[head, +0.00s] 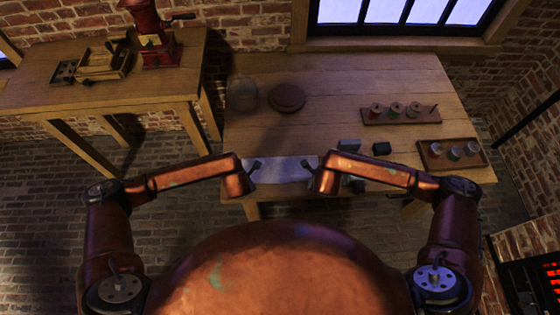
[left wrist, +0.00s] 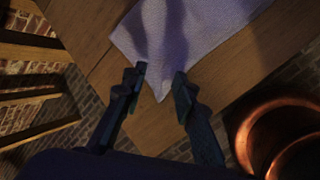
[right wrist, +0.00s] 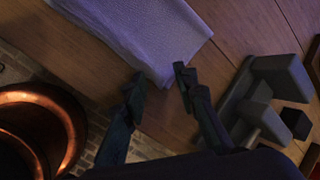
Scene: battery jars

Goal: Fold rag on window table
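A pale lavender rag (head: 286,170) lies flat near the front edge of the window table (head: 340,85). My left gripper (head: 254,166) is at the rag's left end. In the left wrist view the open fingers (left wrist: 160,80) stand on both sides of a rag corner (left wrist: 165,50), and I cannot tell whether they touch it. My right gripper (head: 315,164) is at the rag's right end. In the right wrist view its fingers (right wrist: 158,85) are open, with the rag corner (right wrist: 160,55) just beyond and between the tips.
Grey blocks (head: 349,145) and a dark block (head: 381,149) stand right of the rag, close to my right gripper (right wrist: 265,95). Farther right are a tray of spools (head: 400,113) and a tray of cups (head: 452,154). A glass jar (head: 243,95) and a round brown lid (head: 287,98) stand behind.

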